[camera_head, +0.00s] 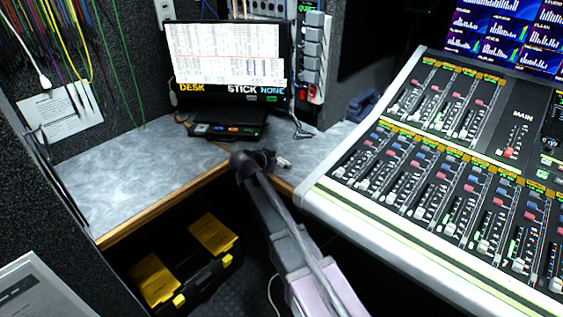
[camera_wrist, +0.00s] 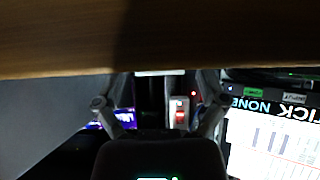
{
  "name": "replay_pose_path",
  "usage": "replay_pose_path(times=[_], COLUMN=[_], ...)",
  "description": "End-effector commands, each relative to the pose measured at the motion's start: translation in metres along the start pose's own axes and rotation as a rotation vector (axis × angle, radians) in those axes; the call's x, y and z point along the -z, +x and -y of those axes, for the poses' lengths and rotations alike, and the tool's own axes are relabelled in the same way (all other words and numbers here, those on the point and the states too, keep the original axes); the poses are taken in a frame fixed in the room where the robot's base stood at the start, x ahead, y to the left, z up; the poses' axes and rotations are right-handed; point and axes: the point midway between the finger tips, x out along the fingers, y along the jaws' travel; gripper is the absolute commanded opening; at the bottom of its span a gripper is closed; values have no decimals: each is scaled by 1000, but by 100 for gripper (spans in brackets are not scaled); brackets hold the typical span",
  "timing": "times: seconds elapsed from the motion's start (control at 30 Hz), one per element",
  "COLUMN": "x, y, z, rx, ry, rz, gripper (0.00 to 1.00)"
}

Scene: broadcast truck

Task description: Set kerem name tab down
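My gripper (camera_head: 262,161) is at the front edge of the grey desk (camera_head: 140,175), near its right corner. A small pale piece (camera_head: 284,163) shows just right of the gripper's dark end; I cannot tell whether it is the kerem name tab or part of the gripper. In the wrist view my gripper's two fingers (camera_wrist: 160,100) stand apart, with their tips unclear against the dark. A thin pale strip (camera_wrist: 160,73) lies between them below the wooden edge (camera_wrist: 150,40). I cannot tell whether it is held. No readable name tab shows.
A monitor (camera_head: 228,60) labelled DESK, STICK and NONE stands at the back of the desk, with a dark device (camera_head: 225,131) before it. A mixing console (camera_head: 400,180) fills the right. A black toolbox with yellow latches (camera_head: 205,275) sits below. The desk's left part is clear.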

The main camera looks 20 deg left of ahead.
Motion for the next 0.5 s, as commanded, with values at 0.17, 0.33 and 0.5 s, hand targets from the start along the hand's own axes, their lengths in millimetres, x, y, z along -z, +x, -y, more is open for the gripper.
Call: replay_pose_path(times=[0.17,0.33,0.5], x=[0,1,4], y=[0,0,-5], z=[0,0,0], rx=[0,0,0], ry=[0,0,0], rz=[0,0,0], gripper=[93,93,93])
